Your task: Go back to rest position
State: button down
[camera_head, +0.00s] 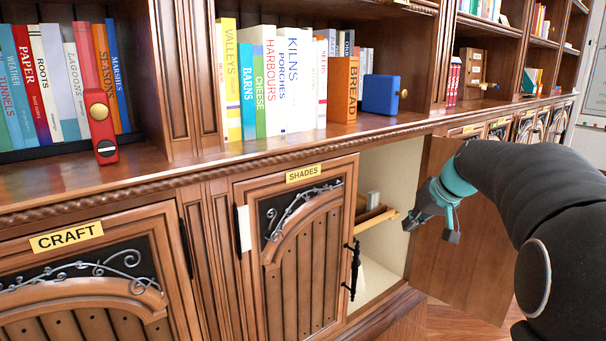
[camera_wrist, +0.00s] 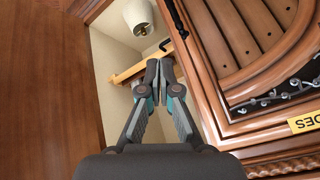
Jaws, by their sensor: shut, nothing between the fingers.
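My gripper (camera_head: 431,211) is in front of the open cabinet compartment (camera_head: 393,160), to the right of the shut door labelled SHADES (camera_head: 305,240). In the wrist view my gripper (camera_wrist: 160,72) has its fingertips together with nothing between them. A wooden bar (camera_head: 377,219) is inside the compartment beyond the fingers; it also shows in the wrist view (camera_wrist: 128,75). A white rounded object with a dark opening (camera_wrist: 138,17) is inside near the top of the wrist view. I cannot tell whether the fingers touch anything.
An open wooden door (camera_head: 455,225) stands right of the compartment, behind my arm. The SHADES door has a black handle (camera_head: 352,270). The ledge above bears a red device (camera_head: 101,125), books and a blue box (camera_head: 381,93). Wooden floor (camera_head: 450,322) shows at the bottom.

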jog(key=s+a+h+p, duration=0.1)
jog(key=s+a+p, duration=0.2)
jog(key=s, duration=1.3)
jog(key=s+a+h+p, duration=0.2)
jog(key=s+a+p, duration=0.2)
jog(key=s, duration=1.2)
jog(key=a, duration=0.3)
jog(key=shift+s, duration=0.4)
